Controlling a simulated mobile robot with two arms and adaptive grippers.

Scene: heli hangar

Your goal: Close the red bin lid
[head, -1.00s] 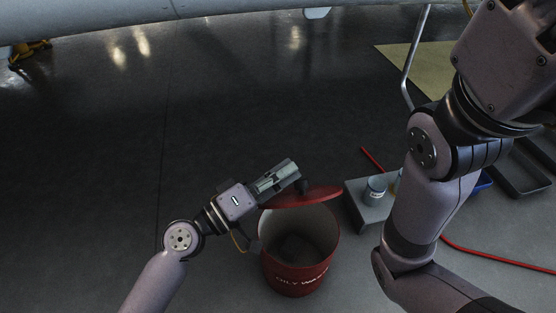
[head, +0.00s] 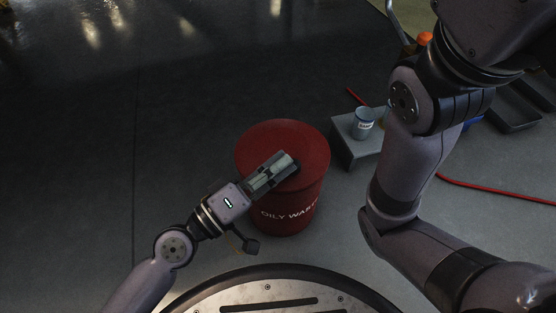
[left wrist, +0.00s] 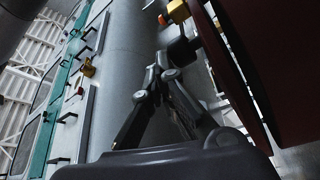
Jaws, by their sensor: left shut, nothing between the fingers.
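The red bin (head: 290,220), lettered "OILY WAS…", stands on the floor in the middle of the head view. In the left wrist view the fingers (left wrist: 182,48) are together, beside a dark red surface (left wrist: 275,65) at the right. My right gripper is outside the view.
A grey step (head: 352,146) with a blue-grey can (head: 364,122) stands right of the bin. A red hose (head: 490,197) runs along the floor at the right, near dark trays (head: 512,105). My right arm covers much of the right side. The floor at left is clear.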

